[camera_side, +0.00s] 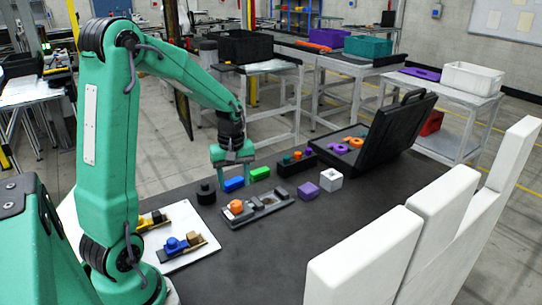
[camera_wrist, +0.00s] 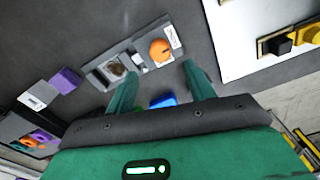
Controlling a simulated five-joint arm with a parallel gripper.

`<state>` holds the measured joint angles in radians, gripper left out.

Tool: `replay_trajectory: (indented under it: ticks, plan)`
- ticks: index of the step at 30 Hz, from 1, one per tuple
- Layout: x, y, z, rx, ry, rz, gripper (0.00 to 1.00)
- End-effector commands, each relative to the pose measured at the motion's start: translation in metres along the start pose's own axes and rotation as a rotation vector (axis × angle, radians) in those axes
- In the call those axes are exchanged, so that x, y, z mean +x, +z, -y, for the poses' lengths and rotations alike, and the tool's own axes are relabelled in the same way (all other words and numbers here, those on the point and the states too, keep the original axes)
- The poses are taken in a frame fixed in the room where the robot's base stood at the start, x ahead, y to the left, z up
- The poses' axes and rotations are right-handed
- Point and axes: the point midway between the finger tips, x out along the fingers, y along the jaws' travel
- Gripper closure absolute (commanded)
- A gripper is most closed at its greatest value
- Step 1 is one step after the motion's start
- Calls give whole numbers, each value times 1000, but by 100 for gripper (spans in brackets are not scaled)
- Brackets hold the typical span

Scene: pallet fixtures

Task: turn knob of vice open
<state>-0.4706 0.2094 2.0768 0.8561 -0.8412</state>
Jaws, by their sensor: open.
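A grey fixture plate (camera_side: 262,214) on the dark table carries a round orange knob (camera_side: 236,206) at its left end and a recess with a round part. In the wrist view, the orange knob (camera_wrist: 160,50) is just beyond my fingertips. Two small vice-like devices, one yellow and black (camera_side: 152,220) and one blue with a tan block (camera_side: 184,243), sit on a white board. I cannot tell for sure which is the vice. My gripper (camera_side: 232,176) is open, pointing down behind the grey fixture, above a blue block (camera_side: 234,185). Nothing shows held.
A black round knob-like part (camera_side: 206,192) and a green block (camera_side: 260,174) stand near my gripper. Purple (camera_side: 308,190) and white (camera_side: 331,180) cubes stand to the right. An open black case (camera_side: 385,135) is at the back. White upright slabs (camera_side: 365,258) edge the front right.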

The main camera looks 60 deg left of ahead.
Motion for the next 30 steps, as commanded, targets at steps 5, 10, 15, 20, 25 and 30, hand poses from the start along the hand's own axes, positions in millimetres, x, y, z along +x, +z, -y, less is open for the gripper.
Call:
replay_trajectory:
  ticks: [5,10,15,20,25,30]
  plan:
    - [3,0,0,1,0,0,47]
    - [15,1,0,2,-2,2,47]
    - [34,1,0,2,-2,2,47]
    - [54,1,1,3,-3,3,47]
    - [69,1,0,3,-1,1,47]
    - [77,1,0,3,0,0,47]
